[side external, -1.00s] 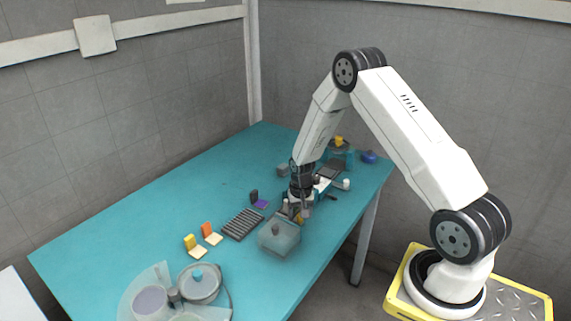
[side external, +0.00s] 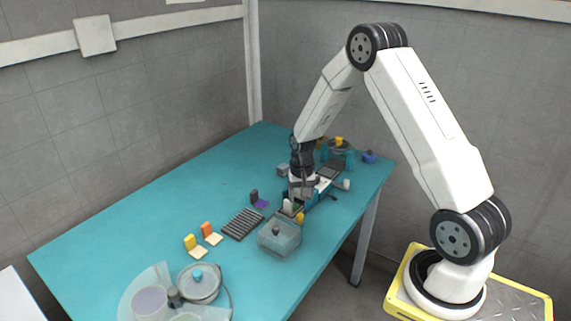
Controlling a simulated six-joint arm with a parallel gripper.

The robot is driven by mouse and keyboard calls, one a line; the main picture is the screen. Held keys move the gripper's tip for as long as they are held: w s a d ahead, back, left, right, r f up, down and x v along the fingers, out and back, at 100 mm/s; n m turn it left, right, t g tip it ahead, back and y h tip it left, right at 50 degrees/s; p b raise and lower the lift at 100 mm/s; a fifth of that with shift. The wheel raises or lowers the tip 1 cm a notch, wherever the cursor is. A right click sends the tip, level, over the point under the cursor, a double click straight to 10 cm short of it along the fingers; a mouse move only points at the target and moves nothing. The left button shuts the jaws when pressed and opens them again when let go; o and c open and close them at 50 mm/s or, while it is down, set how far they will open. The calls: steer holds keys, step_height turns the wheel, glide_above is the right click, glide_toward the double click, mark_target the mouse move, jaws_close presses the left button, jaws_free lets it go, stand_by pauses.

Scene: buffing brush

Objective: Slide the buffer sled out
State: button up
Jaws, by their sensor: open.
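My gripper (side external: 301,192) points down over the near end of a low white and dark fixture (side external: 327,180) towards the right side of the teal table. Its jaws are open, though the fingertips are small and partly merge with the parts behind them. A small pale upright piece (side external: 288,206) and a yellow piece (side external: 300,217) stand just below and in front of my gripper. I cannot tell for sure which part is the buffer sled. Contact between my fingers and any part cannot be made out.
A clear box (side external: 279,238) with a dark knob stands close in front. A ribbed grey rack (side external: 243,224), yellow block (side external: 190,242) and orange block (side external: 207,231) lie to the left. A round lidded pot (side external: 199,284) is at the front. The table's left half (side external: 150,220) is bare.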

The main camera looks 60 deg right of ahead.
mark_target(300, 214)
steer(key=m, duration=0.3)
steer(key=shift+w+r, duration=0.1)
steer(key=shift+r, duration=0.1)
steer(key=m, duration=0.4)
steer(key=shift+r, duration=0.25)
steer(key=shift+f, duration=0.15)
steer(key=shift+f, duration=3.75)
jaws_close()
